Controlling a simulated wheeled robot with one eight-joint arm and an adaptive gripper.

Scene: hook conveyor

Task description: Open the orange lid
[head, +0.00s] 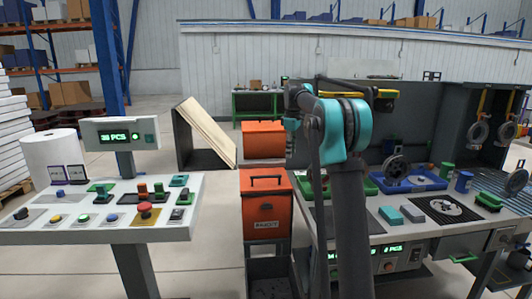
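An orange bin (266,215) with a label on its front stands in the middle, between the control desk and the workbench. Its sloped orange lid (256,181) has a dark handle and appears closed. A second orange box-like part (263,139) shows just behind and above it; I cannot tell whether the two are joined. My arm stands right of the bin, folded at a teal joint. Its far end, near my gripper (291,124), shows to the right of the rear orange part, apparently apart from the lid. The fingers cannot be made out.
A control desk (90,232) with buttons and a display stands at left. A workbench (375,228) at right holds a blue tray (412,185), teal blocks (401,214) and a dark back panel. A slanted board (207,131) stands behind. Open floor lies around the desk.

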